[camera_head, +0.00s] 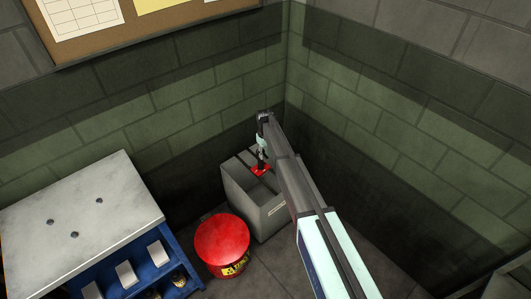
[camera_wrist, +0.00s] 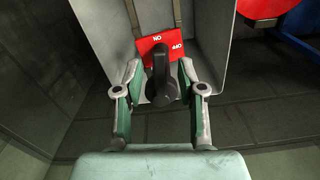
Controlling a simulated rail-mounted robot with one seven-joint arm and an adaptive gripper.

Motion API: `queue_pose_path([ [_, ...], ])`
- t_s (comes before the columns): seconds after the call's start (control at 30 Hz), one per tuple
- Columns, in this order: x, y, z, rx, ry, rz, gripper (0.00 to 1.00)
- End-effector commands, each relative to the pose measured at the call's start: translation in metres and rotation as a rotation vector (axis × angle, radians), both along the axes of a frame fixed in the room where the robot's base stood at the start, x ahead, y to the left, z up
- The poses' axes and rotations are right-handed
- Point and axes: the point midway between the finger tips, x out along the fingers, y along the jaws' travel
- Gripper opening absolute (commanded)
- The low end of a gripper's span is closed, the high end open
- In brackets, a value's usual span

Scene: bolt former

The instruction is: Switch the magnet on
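The grey box (camera_head: 240,185) stands on the floor in the wall corner. A red plate (camera_head: 261,170) sits on its top. In the wrist view the red plate (camera_wrist: 150,43) carries ON and OFF labels, upside down, and a dark switch handle (camera_wrist: 160,82). The handle's narrow end lies between the two labels; I cannot tell which setting it is in. My gripper (camera_wrist: 161,75) is open, one finger on each side of the handle, with gaps visible. In the head view my gripper (camera_head: 262,150) is just above the plate, partly hidden by my arm.
A red round-topped bin (camera_head: 222,243) stands in front of the box. A blue workbench with a grey top (camera_head: 85,215) is at the left. Brick walls (camera_head: 200,110) close in behind and to the right of the box. A cork board (camera_head: 140,28) hangs above.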

Motion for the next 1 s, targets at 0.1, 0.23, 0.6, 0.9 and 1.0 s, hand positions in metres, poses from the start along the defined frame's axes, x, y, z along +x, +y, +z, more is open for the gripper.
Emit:
queue_pose_path([
  [0.1,-0.0001,-0.0001,-0.0014,0.000,0.000,0.000,0.40],
  [0.23,-0.0001,-0.0001,-0.0013,0.000,0.000,0.000,0.40],
  [0.6,0.0002,-0.0002,-0.0014,0.000,0.000,0.005,0.00],
  [0.9,0.0071,-0.0070,-0.0031,0.000,0.000,0.193,0.00],
  [1.0,0.0084,-0.0084,-0.0022,0.000,0.000,0.238,0.00],
])
